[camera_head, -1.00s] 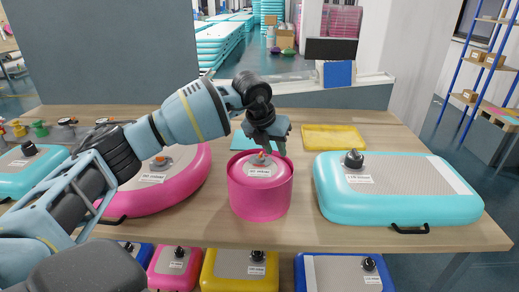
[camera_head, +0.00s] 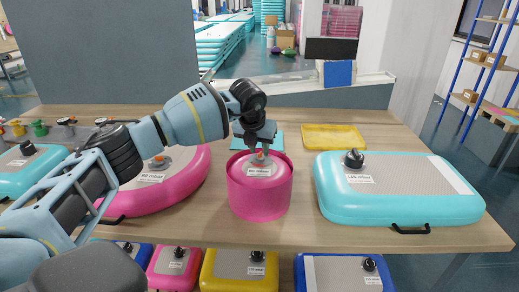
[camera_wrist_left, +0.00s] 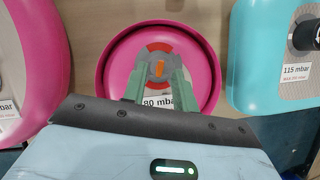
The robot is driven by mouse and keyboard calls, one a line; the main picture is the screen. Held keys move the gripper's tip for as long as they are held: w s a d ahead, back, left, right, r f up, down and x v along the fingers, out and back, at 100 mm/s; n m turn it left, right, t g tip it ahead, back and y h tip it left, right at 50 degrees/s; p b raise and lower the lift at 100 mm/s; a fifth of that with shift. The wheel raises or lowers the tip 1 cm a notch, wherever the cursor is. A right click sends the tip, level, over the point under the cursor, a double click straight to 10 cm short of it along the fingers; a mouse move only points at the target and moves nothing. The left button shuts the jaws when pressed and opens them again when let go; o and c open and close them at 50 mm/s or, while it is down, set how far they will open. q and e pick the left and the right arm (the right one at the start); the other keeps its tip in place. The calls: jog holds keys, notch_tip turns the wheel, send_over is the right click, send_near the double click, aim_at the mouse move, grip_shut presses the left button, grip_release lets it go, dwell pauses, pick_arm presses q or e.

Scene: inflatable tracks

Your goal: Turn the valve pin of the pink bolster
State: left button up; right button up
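My left gripper (camera_head: 258,148) is over the bolster's top, pointing down. In the wrist view its green fingers (camera_wrist_left: 160,76) are apart, one on each side of the valve near the pin. I cannot tell whether they touch it. My right gripper is not in view.
A turquoise inflatable (camera_head: 398,207) with a black valve lies to the right. A larger pink inflatable (camera_head: 180,181) lies close on the left. A yellow tray (camera_head: 333,138) and a turquoise sheet (camera_head: 275,139) lie behind. Bare table shows around the bolster.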

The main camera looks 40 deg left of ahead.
pick_arm(q)
jog(key=shift+w+f, duration=0.15)
jog(key=shift+f, duration=0.2)
jog(key=shift+c, duration=0.2)
grip_shut()
